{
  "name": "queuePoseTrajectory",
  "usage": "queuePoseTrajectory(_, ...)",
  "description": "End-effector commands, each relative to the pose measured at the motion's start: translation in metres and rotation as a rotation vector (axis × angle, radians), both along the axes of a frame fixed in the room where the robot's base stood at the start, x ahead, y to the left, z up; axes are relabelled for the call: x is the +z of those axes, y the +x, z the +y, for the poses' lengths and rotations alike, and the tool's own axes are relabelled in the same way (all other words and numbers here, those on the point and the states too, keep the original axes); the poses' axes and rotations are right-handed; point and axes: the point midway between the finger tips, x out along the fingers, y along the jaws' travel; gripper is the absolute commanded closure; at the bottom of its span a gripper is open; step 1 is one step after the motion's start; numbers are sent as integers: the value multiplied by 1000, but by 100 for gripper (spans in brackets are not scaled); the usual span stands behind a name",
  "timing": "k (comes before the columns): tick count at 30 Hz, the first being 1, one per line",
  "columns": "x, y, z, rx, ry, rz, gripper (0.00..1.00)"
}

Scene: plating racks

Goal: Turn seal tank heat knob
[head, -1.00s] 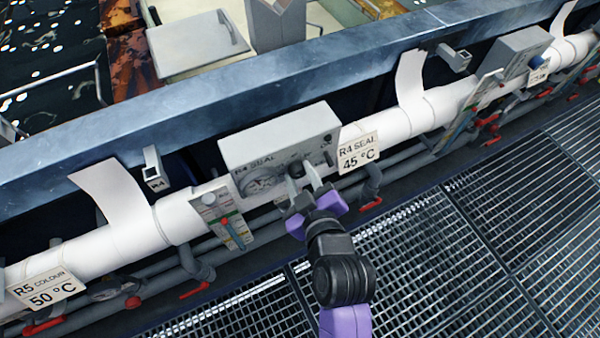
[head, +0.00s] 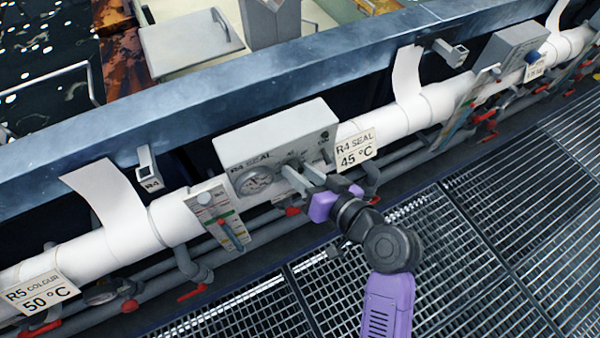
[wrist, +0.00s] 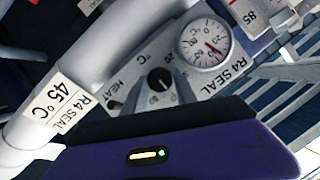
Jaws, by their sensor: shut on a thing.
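The grey R4 SEAL control box (head: 276,136) is mounted on the white pipe in the middle of the head view. Its black heat knob (wrist: 160,79) shows in the wrist view, beside the word HEAT and a printed scale. A round dial gauge (wrist: 205,43) with a red needle sits beside it. My gripper (head: 298,177) is at the front of the box, its grey fingers shut on the heat knob. In the head view the fingers largely cover the knob. My purple gripper body fills the bottom of the wrist view.
An R4 SEAL 45 °C sign (head: 356,148) hangs just right of the box. A thermometer strip (head: 218,215) stands to the left. Pipes with red-handled valves run below. Grated floor (head: 480,240) lies in front, and a blue tank edge (head: 200,95) behind.

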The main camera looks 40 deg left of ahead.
Motion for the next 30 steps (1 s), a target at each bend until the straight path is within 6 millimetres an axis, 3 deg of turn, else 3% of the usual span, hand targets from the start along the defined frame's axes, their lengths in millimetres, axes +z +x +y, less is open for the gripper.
queuePoseTrajectory(15,-5,3,-1,-1,160,390,100)
queuePoseTrajectory(30,-4,3,-1,0,215,523,100)
